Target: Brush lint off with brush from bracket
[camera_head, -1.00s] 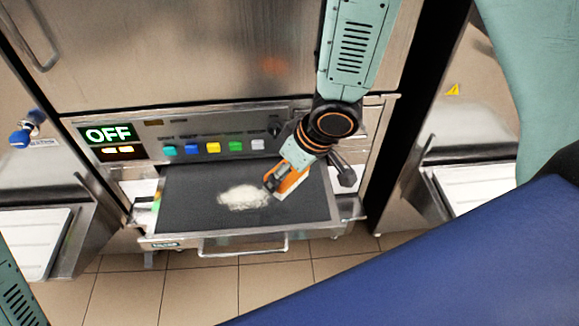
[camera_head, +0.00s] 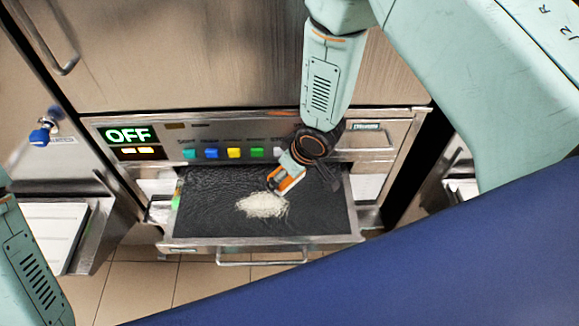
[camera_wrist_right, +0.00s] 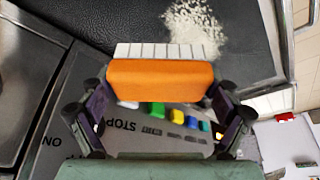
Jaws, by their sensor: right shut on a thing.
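A pale, fluffy patch of lint (camera_head: 262,205) lies on the dark surface of the pulled-out bracket (camera_head: 325,215), a drawer-like tray with a metal rim, below the control panel. My right gripper (camera_head: 284,180) is shut on an orange brush (camera_wrist_right: 160,80) with white bristles. The brush is at the upper right edge of the lint in the head view. In the wrist view, the bristles (camera_wrist_right: 165,50) point to the dark surface, and the lint (camera_wrist_right: 192,27) lies at their tips on the right side. I cannot tell if the bristles press down. My left gripper is not in view.
The panel behind the bracket has an OFF display (camera_head: 130,134) and several coloured buttons (camera_head: 234,152). A metal handle (camera_head: 262,262) sticks out at the bracket's front. A blue knob (camera_head: 40,136) and a white tray (camera_head: 50,235) are at the left. Tiled floor lies below.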

